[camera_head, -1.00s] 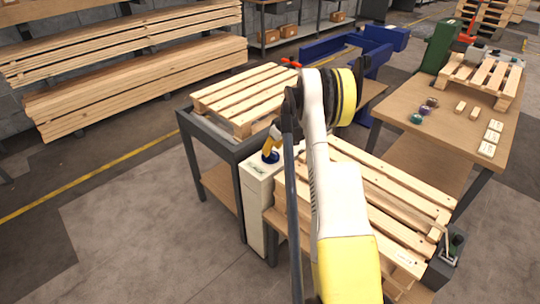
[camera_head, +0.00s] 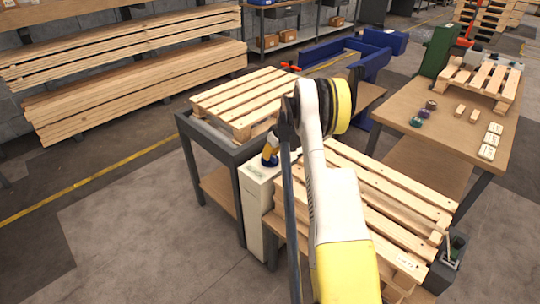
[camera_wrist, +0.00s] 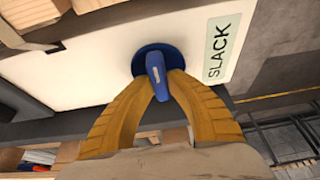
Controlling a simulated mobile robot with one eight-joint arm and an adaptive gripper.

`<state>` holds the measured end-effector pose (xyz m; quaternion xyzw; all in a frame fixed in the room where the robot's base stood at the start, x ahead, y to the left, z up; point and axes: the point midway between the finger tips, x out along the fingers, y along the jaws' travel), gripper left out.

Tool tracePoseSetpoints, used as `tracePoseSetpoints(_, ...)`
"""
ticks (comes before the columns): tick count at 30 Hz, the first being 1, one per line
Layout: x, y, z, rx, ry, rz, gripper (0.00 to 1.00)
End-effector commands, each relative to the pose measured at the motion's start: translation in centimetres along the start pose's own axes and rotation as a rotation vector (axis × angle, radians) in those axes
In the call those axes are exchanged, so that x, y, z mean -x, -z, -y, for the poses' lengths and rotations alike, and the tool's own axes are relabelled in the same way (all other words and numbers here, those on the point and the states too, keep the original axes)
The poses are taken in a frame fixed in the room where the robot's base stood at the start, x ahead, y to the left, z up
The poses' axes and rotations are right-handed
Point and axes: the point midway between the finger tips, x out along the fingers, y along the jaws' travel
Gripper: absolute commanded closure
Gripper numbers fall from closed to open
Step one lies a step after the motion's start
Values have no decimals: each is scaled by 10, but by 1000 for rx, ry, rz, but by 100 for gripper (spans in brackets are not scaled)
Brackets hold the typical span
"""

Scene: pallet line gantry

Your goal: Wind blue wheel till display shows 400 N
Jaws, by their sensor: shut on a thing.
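The blue wheel (camera_wrist: 150,60) sits on the top face of a white cabinet (camera_head: 254,210). In the wrist view it has a raised blue grip with a pale mark. My gripper (camera_wrist: 160,92) has yellow-orange fingers that are shut on this grip from both sides. In the head view my gripper (camera_head: 269,157) is small at the cabinet top, and the wheel is mostly hidden by it. A green label reading "SLACK" (camera_wrist: 218,49) is beside the wheel on the white face. No display reading can be made out.
A dark-framed table with a wooden pallet (camera_head: 245,100) stands behind the cabinet. Another pallet stack (camera_head: 400,190) lies to the right, partly behind my arm. A workbench (camera_head: 450,125) with small parts is at the right. The floor at left front is clear.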

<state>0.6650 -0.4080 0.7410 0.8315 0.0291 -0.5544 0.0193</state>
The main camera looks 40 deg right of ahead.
Motion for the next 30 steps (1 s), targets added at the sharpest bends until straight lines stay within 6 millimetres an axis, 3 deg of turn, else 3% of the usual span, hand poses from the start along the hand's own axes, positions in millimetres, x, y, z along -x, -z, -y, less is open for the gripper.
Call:
tracePoseSetpoints(11,-1,-1,1,-159,-67,3,100)
tracePoseSetpoints(30,-1,0,1,-696,-290,3,100)
